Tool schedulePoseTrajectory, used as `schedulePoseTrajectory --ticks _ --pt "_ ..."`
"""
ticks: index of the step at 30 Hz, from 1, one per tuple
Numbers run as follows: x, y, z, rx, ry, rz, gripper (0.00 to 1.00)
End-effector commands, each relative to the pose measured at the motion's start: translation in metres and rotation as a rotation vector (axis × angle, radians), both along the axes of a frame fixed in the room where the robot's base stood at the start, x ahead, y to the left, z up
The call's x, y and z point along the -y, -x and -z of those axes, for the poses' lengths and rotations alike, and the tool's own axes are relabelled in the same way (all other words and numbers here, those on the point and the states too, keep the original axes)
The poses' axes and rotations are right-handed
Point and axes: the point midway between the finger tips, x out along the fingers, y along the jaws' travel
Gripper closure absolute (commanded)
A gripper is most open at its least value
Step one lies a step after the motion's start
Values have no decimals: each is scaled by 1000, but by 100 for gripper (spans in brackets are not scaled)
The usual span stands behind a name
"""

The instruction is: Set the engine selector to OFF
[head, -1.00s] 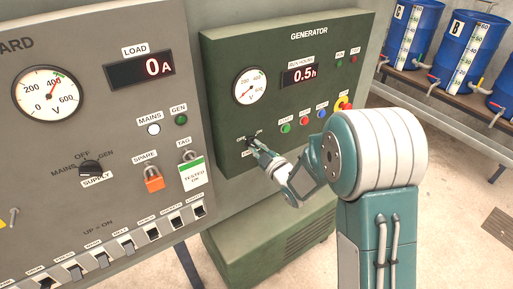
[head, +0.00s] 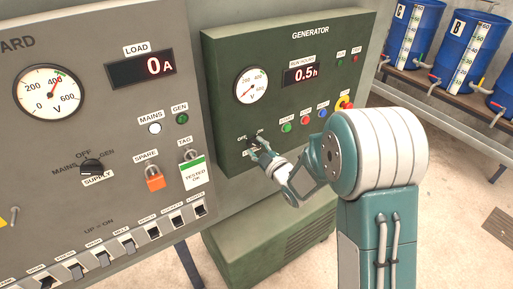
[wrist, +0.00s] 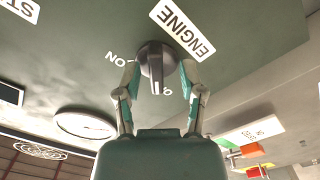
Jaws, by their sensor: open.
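The engine selector is a round dark knob (wrist: 155,60) with a white pointer line, on the green generator panel (head: 222,100). In the wrist view it appears upside down, below the white ENGINE label (wrist: 183,29). The pointer aims down in that view, beside a partly hidden mark starting with O; the ON mark (wrist: 118,60) lies to its left. My gripper (wrist: 158,75) is open, with one finger on each side of the knob. I cannot tell whether the fingers touch it. In the head view my gripper (head: 256,147) covers much of the selector.
Coloured buttons (head: 305,120) and a red-and-yellow stop button (head: 345,103) lie right of the selector. A grey switchboard (head: 120,115) with a padlock (head: 154,178) stands left. Blue drums (head: 465,45) stand at the back right.

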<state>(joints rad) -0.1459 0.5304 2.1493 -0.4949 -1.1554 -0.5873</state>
Motion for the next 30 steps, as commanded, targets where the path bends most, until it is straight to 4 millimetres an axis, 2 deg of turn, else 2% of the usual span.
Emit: schedulePoseTrajectory --ticks 4,7,18,21,30 --pt "3 4 -1 1 -1 1 49" --pt "11 14 -1 0 0 3 49" --pt "52 77 0 -2 0 3 49" --pt "60 88 1 -2 2 3 49" --pt "66 99 1 -1 2 -1 49"
